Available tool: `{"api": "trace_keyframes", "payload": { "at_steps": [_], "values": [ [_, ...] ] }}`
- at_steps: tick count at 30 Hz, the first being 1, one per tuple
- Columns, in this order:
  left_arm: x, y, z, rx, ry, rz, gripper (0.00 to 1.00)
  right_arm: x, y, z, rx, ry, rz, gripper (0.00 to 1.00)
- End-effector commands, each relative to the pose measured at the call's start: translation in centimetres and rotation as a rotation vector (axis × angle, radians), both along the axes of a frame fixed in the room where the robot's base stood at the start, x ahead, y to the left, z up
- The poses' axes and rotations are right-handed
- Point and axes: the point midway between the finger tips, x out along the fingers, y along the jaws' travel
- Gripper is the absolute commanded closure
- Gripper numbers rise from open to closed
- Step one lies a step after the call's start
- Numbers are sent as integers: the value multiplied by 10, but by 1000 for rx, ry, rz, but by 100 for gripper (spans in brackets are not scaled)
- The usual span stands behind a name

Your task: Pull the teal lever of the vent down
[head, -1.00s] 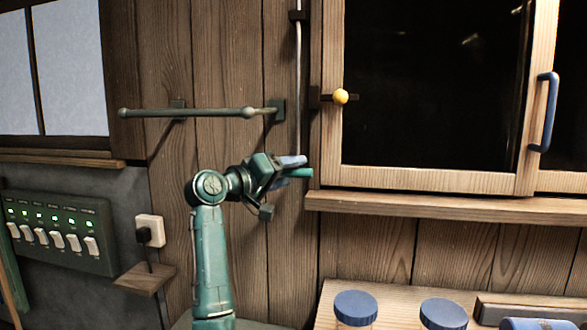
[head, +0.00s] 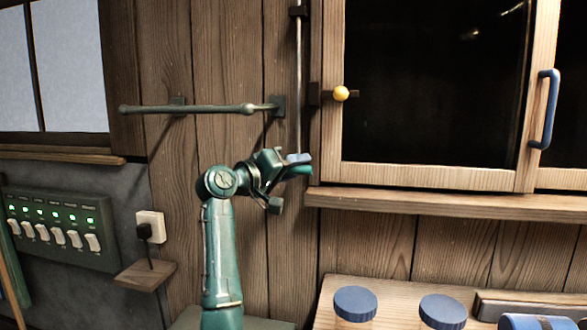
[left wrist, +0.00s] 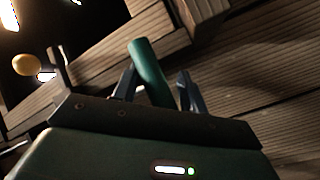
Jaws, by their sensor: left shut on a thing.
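The teal lever (head: 300,171) sits at the lower end of a thin vertical rod (head: 298,85) on the plank wall, left of the cabinet. My left gripper (head: 296,164) is at the lever, with its fingers shut on it. In the left wrist view the teal lever (left wrist: 147,62) sticks out between the two fingers of my left gripper (left wrist: 155,85). Part of the lever is hidden by the fingers. The vent itself is not clearly in view. My right gripper is not in view.
A cabinet with a yellow knob (head: 341,94) and a blue handle (head: 544,110) is at right, above a wooden ledge (head: 450,204). A green rail (head: 190,110) is on the wall above my arm. Blue-lidded jars (head: 355,303) stand below right. A switch panel (head: 60,228) is at left.

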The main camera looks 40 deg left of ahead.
Motion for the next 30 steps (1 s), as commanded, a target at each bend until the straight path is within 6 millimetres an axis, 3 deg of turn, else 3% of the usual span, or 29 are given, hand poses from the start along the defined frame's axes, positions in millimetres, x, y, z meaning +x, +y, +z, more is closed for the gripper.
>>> {"api": "trace_keyframes", "payload": {
  "at_steps": [7, 11, 18, 27, 28, 30],
  "values": [
    [0, 0, -1, 7, 3, 2, 99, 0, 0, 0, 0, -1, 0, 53],
    [0, 0, -8, 8, 4, 2, 99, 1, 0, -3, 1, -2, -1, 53],
    [0, 1, -48, 12, 9, 2, 99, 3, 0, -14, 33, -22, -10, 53],
    [0, 0, -50, 11, 15, 1, 99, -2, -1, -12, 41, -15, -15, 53],
    [1, 0, -50, 11, 15, 2, 56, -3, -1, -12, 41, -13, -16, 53],
    [1, 0, -50, 9, 15, 1, 50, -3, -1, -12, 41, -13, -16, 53]
  ]
}}
